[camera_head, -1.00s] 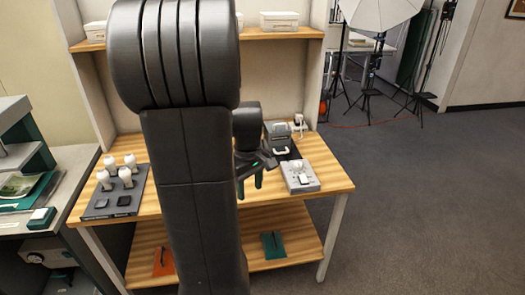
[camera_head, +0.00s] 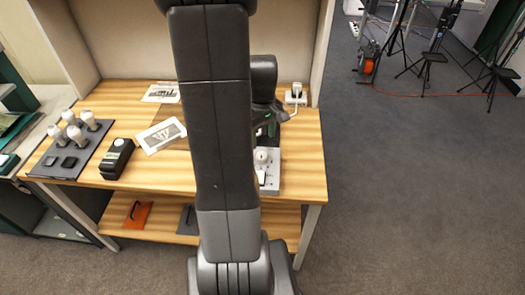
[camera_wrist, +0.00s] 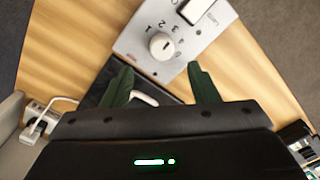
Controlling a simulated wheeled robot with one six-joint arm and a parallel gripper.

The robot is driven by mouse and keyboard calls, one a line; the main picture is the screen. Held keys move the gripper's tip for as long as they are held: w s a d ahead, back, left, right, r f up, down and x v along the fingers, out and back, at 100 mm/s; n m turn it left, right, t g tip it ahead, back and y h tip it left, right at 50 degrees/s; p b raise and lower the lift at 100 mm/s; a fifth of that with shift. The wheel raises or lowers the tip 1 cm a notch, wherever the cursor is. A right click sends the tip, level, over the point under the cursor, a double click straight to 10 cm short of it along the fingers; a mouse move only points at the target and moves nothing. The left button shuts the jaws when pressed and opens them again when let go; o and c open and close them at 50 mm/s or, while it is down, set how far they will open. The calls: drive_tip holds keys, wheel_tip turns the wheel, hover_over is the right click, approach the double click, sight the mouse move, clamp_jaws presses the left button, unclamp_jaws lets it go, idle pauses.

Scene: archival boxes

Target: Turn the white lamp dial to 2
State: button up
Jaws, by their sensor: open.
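The white lamp dial (camera_wrist: 162,46) is a round knob with a small dark mark, on a grey panel (camera_wrist: 136,42). Small numerals lie around its far side; I cannot read surely which one the mark faces. A white rocker switch (camera_wrist: 195,10) sits beyond it on the same panel. In the wrist view my gripper (camera_wrist: 160,85) is open, its two dark green fingers apart and empty, with the dial ahead between their lines and not touched. In the head view the dial (camera_head: 262,156) shows just right of my arm, which hides part of the panel and most of my gripper.
A white handle (camera_wrist: 145,97) on a dark box lies below the fingers. A white socket with a plug (camera_head: 296,96) stands at the back right. Left are a black device (camera_head: 117,159), printed sheets (camera_head: 161,135) and a grey tray (camera_head: 48,170) with white bulbs.

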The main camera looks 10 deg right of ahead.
sight(262, 155)
wheel_tip(262, 155, down, 7)
drive_tip(key=shift+a+f, duration=0.15)
drive_tip(key=shift+f, duration=0.05)
idle(0.3)
drive_tip(key=c, duration=1)
